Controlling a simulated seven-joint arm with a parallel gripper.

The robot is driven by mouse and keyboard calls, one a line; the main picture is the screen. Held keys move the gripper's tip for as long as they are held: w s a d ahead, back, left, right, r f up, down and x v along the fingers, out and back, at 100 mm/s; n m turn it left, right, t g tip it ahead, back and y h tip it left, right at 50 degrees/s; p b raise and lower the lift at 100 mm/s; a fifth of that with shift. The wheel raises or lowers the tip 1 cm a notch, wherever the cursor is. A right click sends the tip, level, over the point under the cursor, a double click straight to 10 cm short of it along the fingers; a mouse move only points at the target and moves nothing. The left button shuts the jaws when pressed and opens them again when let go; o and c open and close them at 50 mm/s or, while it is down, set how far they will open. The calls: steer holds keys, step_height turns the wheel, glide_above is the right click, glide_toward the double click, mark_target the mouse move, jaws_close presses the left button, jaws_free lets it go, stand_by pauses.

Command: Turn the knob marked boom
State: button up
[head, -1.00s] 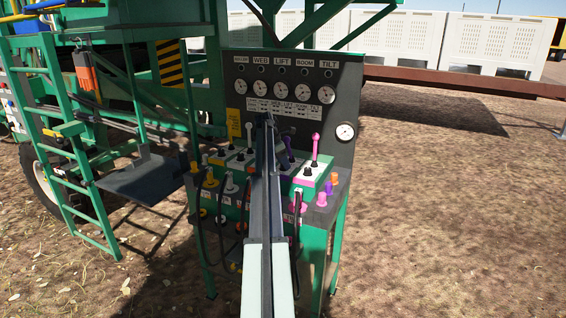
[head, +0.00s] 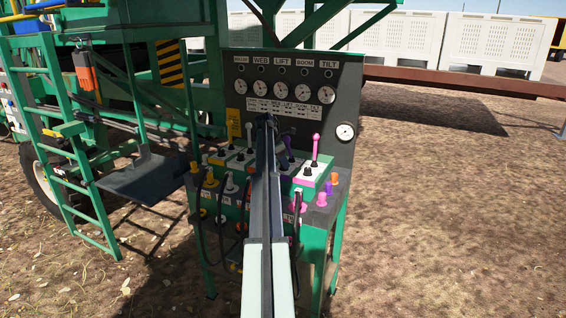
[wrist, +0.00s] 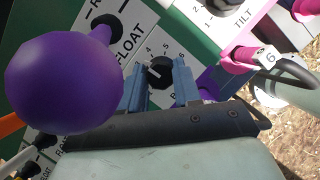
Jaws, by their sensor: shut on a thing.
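In the wrist view a black knob (wrist: 160,72) with a white pointer line sits on a white plate numbered around it. Its label starts with B; the rest is hidden by my gripper. My gripper's two blue fingers (wrist: 160,86) stand on either side of this knob and are shut on it. A large purple ball (wrist: 64,83) on a lever fills the left of the wrist view, close to the camera. In the head view my arm hides the knob and the fingertips.
In the head view a pink-handled lever (head: 315,150) stands right of my arm, below the gauge panel (head: 345,90).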

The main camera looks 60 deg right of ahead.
steer(key=shift+d+m+g+y, duration=0.15)
steer(key=shift+m+g+y, duration=0.15)
steer(key=shift+m, duration=0.7)
steer(key=shift+m+g+y, duration=0.4)
steer(key=shift+m, duration=1)
steer(key=o, duration=1.1)
steer(key=shift+c, duration=0.2)
steer(key=v, duration=1.4)
